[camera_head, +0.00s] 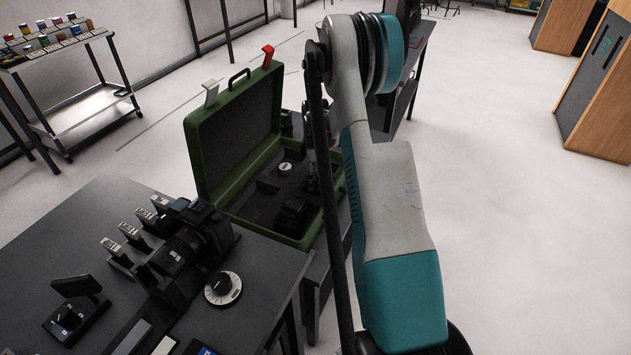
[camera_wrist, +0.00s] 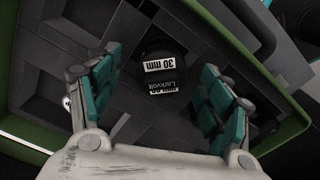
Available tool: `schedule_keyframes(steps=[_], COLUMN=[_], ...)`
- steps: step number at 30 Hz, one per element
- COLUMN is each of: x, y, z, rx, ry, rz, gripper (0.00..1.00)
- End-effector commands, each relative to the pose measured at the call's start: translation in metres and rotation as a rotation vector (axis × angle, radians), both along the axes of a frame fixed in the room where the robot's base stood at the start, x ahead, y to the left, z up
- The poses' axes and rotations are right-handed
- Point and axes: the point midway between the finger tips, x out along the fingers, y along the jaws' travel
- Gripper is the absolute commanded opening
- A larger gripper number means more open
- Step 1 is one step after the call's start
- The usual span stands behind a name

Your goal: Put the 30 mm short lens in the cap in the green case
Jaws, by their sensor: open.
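The green case (camera_head: 196,160) stands open, its lid raised and its inside dark and divided into compartments. In the wrist view, a dark round lens (camera_wrist: 160,66) with a white "30 mm" label is inside the case, between my fingers. A second white label with smaller print sits just below it. My gripper (camera_wrist: 160,80) is open, with a teal-padded finger on either side of the lens and visible space between them. In the head view, a dark object (camera_head: 293,210) lies in the case's front part, and my arm hides part of the case. I cannot make out a separate cap.
A small round white-topped item (camera_head: 285,168) sits in the case. The dark table (camera_head: 120,210) at left carries a black device (camera_head: 190,245), a dial (camera_head: 222,288) and several labelled pieces. A trolley (camera_head: 90,110) stands back left. The floor at right is clear.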

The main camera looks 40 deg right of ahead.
Motion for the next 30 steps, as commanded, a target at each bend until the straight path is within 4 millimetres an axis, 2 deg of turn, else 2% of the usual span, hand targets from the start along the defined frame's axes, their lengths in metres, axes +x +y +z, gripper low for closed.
schedule_keyframes(steps=[6,12,18,30], x=[0.0,0.0,0.0,0.0], y=[0.0,0.0,0.0,0.0], z=[0.047,0.078,0.091,0.091], rx=[0.0,0.0,0.0,0.0], ry=[0.0,0.0,0.0,0.0], rz=[0.0,0.0,0.0,0.0], gripper=[0.72,0.72,0.72,0.72])
